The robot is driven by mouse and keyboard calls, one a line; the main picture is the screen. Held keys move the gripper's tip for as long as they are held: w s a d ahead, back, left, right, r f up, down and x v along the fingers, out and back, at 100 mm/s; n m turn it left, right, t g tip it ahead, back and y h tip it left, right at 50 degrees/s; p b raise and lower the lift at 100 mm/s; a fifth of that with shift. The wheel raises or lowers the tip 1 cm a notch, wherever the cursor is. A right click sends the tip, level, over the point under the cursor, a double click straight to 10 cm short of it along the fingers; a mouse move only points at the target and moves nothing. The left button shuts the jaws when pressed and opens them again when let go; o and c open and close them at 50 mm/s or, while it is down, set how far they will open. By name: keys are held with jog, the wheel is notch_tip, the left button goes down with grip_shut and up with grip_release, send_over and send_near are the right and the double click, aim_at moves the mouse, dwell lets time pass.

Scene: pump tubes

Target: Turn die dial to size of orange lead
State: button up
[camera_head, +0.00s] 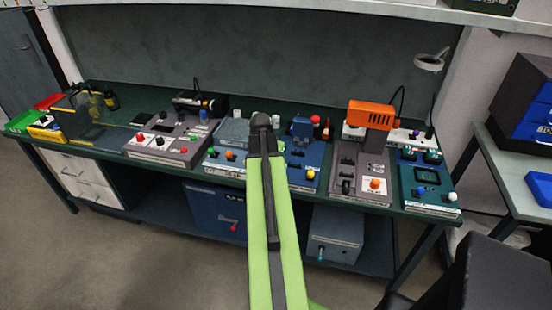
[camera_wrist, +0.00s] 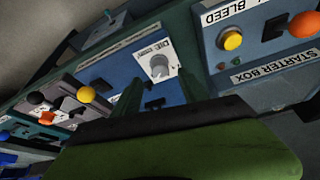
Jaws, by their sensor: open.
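The die dial (camera_wrist: 158,68) is a grey round knob on a white plate marked DIE, on a blue panel (camera_wrist: 118,72) in the wrist view. My gripper (camera_wrist: 158,92) is open, with its two dark green fingers apart just below the dial in that view. No contact with the dial is visible. The dial's size marks are too small to read. In the head view my gripper (camera_head: 261,122) is over the middle of the bench, and my arm hides part of the blue station (camera_head: 300,155). I cannot make out an orange lead in either view.
A starter box (camera_wrist: 250,75) with yellow (camera_wrist: 232,39) and orange buttons is right of the dial in the wrist view. A yellow knob (camera_wrist: 87,94) and black levers are close on the left. In the head view an orange machine (camera_head: 370,115) stands on the bench to the right.

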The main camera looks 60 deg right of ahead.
jog(key=p+v, duration=1)
jog(key=v, duration=0.2)
jog(key=shift+a+r, duration=0.2)
jog(key=shift+r, duration=0.1)
jog(key=w+a+f+n+t+b, duration=0.1)
jog(key=w+a+n, duration=0.1)
jog(key=w+a, duration=0.6)
jog(key=w+a+f+n+y+b, duration=0.1)
jog(key=w+a+n, duration=0.3)
jog(key=a, duration=0.7)
jog(key=w+a+f+n+t+b, duration=0.1)
jog(key=w+a, duration=0.7)
jog(key=a, duration=0.1)
jog(key=s+a+f+n+g+y, duration=0.1)
jog(key=a+n, duration=0.4)
jog(key=a, duration=0.6)
jog(key=s+a+f+n+g+y, duration=0.1)
jog(key=a+n, duration=0.4)
jog(key=a, duration=0.7)
jog(key=shift+s+f+y+b, duration=0.4)
jog(key=shift+s+y, duration=0.3)
jog(key=shift+s, duration=0.3)
